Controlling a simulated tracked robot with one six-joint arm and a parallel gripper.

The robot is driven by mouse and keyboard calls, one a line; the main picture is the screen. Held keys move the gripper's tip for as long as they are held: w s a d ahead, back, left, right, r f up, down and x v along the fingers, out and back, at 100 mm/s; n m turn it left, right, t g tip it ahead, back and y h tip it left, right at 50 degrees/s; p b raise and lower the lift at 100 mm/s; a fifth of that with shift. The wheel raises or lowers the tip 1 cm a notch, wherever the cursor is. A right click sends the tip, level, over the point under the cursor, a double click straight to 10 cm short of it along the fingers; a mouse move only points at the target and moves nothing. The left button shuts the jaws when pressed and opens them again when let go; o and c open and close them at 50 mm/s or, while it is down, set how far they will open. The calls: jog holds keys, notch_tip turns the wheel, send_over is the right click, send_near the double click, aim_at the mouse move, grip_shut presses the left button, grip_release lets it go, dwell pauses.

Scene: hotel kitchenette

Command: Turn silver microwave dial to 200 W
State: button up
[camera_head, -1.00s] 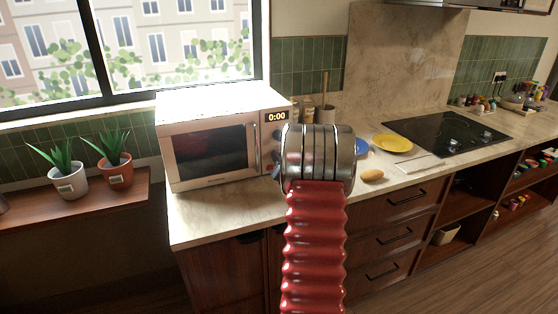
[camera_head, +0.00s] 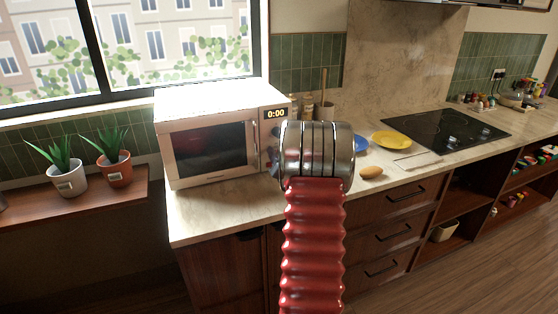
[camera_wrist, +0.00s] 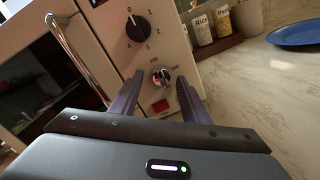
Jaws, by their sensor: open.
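The microwave (camera_head: 210,151) stands on the counter, door shut, its display (camera_head: 275,114) reading 0:00. In the wrist view its panel carries a silver dial (camera_wrist: 160,77), below a larger black dial (camera_wrist: 138,28) marked 0 to 4. My gripper (camera_wrist: 160,84) is open, one finger on each side of the silver dial. I cannot tell whether either finger touches it. The small marks around the silver dial are too blurred to read surely, and its pointer direction is unclear. In the head view my arm hides most of the gripper and the lower panel.
A red button (camera_wrist: 160,106) sits below the silver dial, between my fingers. The door handle (camera_wrist: 82,62) is left of the gripper. Labelled jars (camera_wrist: 212,26) stand beyond the microwave. A blue plate (camera_wrist: 298,32) and a yellow plate (camera_head: 391,140) lie on the counter.

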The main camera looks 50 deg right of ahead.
jog(key=v, duration=1.3)
jog(key=shift+s+a, duration=0.25)
jog(key=shift+s, duration=0.1)
jog(key=shift+w+a+r, duration=0.1)
jog(key=shift+w+a, duration=0.05)
jog(key=shift+w, duration=0.05)
jog(key=w+a+r+m+g+y, duration=0.15)
jog(key=a+m, duration=0.25)
jog(key=a, duration=0.4)
jog(key=w+a+r+m+g+y, duration=0.1)
jog(key=w+a+r+m, duration=0.25)
jog(key=a, duration=0.35)
jog(key=w+a+r+m+g+y, duration=0.2)
jog(key=a+m, duration=0.2)
jog(key=a, duration=0.4)
jog(key=s+a+m+g+y, duration=0.1)
jog(key=s+a+m+y, duration=0.1)
jog(key=s+a, duration=0.4)
jog(key=s+a+m+g+y, duration=0.2)
jog(key=s+a+m, duration=0.3)
jog(key=a, duration=0.7)
jog(key=s+a+m+g+y, duration=0.1)
jog(key=s+a+m+y, duration=0.1)
jog(key=s+a+m, duration=0.2)
jog(key=s+a, duration=0.3)
jog(key=a, duration=0.2)
jog(key=shift+s+a+f+g, duration=0.2)
jog(key=shift+a+g, duration=0.1)
jog(key=shift+g, duration=0.05)
